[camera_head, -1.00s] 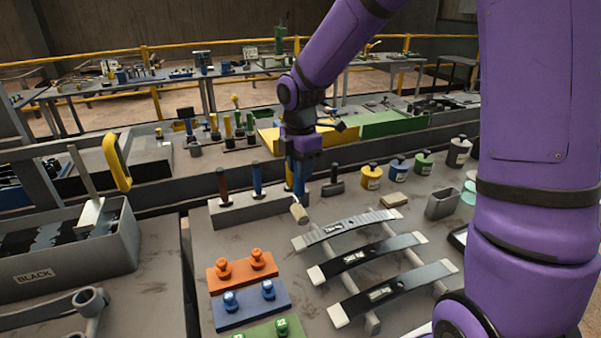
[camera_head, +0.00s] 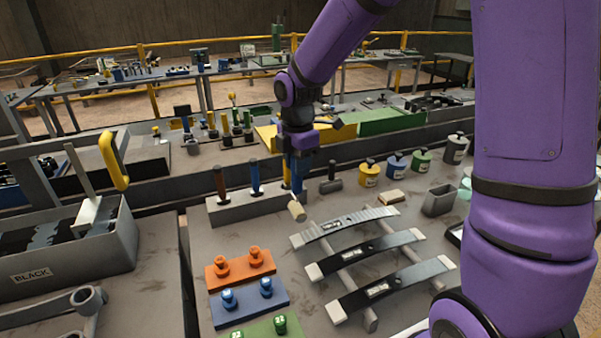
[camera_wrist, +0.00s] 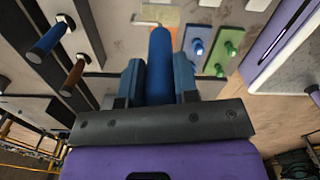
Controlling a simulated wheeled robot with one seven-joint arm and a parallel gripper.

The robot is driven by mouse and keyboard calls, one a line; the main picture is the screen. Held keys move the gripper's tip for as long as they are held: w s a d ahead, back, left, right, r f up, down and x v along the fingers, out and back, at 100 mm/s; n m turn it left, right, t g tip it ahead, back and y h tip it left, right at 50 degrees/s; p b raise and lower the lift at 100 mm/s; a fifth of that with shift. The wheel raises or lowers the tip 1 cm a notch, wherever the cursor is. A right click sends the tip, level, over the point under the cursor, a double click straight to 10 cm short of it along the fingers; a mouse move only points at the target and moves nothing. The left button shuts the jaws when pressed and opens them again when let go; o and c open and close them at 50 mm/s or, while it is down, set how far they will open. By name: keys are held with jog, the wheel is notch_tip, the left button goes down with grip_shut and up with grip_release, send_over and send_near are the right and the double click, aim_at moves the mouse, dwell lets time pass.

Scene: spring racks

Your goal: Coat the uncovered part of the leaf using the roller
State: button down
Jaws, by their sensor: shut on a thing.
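Three leaf springs lie side by side across a rack: a far one (camera_head: 345,228), a middle one (camera_head: 372,252) and a near one (camera_head: 400,282). Each has pale ends and a small label. My gripper (camera_head: 300,168) points down, shut on the blue handle of a roller, also seen in the wrist view (camera_wrist: 160,65). The beige roller head (camera_head: 297,210) hangs just beyond the far leaf's left end, apparently not touching it.
A grey holder (camera_head: 230,208) with brown and blue handles stands left of my gripper. Orange (camera_head: 240,270), blue (camera_head: 248,305) and green blocks with knobs sit left of the rack. Several paint pots (camera_head: 397,166) stand behind it. A BLACK-labelled tray (camera_head: 90,275) is far left.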

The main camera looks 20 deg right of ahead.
aim_at(298, 194)
jog(key=shift+f, duration=0.1)
dwell(0.3)
jog(key=shift+f, duration=4.35)
jog(key=shift+d+r, duration=0.65)
jog(key=shift+d, duration=2.6)
jog(key=shift+a+f, duration=0.25)
jog(key=shift+a, duration=0.85)
jog(key=shift+a+f, duration=0.25)
jog(key=shift+a, duration=0.8)
jog(key=shift+a+f, duration=0.25)
jog(key=shift+a, duration=0.85)
jog(key=shift+r, duration=0.15)
